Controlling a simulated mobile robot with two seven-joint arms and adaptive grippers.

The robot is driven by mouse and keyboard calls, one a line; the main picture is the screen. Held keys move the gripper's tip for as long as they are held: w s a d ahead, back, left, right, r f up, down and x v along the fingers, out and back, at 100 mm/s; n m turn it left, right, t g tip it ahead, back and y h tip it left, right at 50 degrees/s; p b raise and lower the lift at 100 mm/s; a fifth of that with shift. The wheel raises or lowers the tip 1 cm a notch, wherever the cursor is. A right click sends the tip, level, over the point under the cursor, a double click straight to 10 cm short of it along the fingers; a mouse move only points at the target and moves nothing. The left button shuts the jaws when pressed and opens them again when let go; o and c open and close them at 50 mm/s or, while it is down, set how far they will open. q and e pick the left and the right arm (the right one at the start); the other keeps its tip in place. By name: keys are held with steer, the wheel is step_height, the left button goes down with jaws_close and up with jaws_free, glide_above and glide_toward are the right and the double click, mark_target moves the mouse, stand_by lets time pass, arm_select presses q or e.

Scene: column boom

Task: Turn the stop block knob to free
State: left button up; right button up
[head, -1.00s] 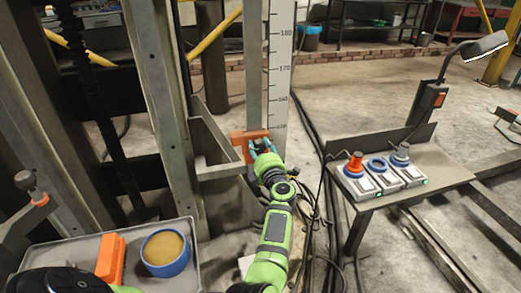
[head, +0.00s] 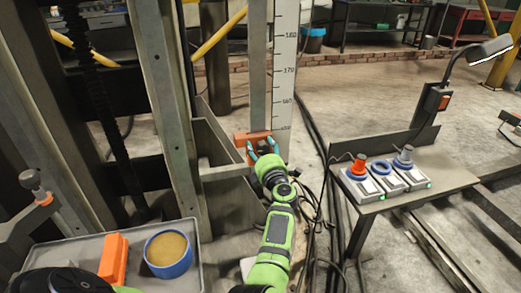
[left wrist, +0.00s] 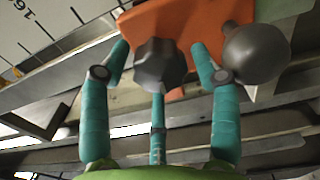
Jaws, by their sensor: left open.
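The orange stop block (head: 241,139) sits on the vertical rail beside the white scale, near the 150 mark. In the left wrist view the stop block (left wrist: 188,18) carries a dark faceted knob (left wrist: 160,66). A dark round ball (left wrist: 256,52) is at its right. My left gripper (head: 262,153) is at the block, and it also shows in the left wrist view (left wrist: 161,60). Its teal fingers are open, one on each side of the faceted knob, with a third below. I cannot tell if they touch it. The knob's markings are not readable. My right gripper is not in view.
A grey tray (head: 205,284) with an orange block (head: 113,260) and a blue-rimmed round container (head: 168,254) is at lower left. At right, a bench (head: 447,180) holds control boxes with knobs (head: 358,166) and a lamp (head: 490,48). Cables (head: 318,215) lie on the floor.

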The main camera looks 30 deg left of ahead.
arm_select(q)
steer(key=shift+d+f, duration=0.2)
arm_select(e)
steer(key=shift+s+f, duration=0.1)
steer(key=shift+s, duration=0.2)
arm_select(q)
steer(key=shift+w, duration=0.1)
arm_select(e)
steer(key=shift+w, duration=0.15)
